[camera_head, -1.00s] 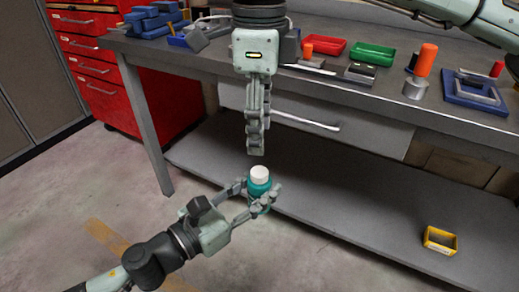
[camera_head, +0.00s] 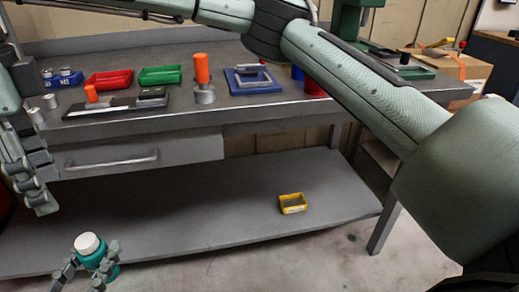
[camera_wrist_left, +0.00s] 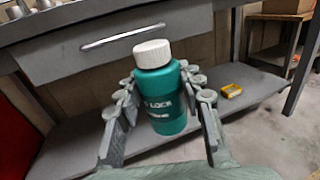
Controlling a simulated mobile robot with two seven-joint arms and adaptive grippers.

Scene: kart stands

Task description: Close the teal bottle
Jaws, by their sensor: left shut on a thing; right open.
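The teal bottle (camera_head: 104,262) with a white cap (camera_head: 87,243) on its top is at the lower left of the head view. In the left wrist view the bottle (camera_wrist_left: 166,103) stands nearly upright, its white cap (camera_wrist_left: 152,53) on the neck; how tightly it sits I cannot tell. My left gripper (camera_head: 92,268) is shut around the bottle's body, with fingers on both sides. My right gripper (camera_head: 42,203) is open and empty, pointing down, above and left of the bottle in the picture.
The grey workbench (camera_head: 215,118) has a drawer (camera_head: 140,158) and a lower shelf (camera_head: 230,205) with a yellow bin (camera_head: 292,203). My arm crosses the upper right.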

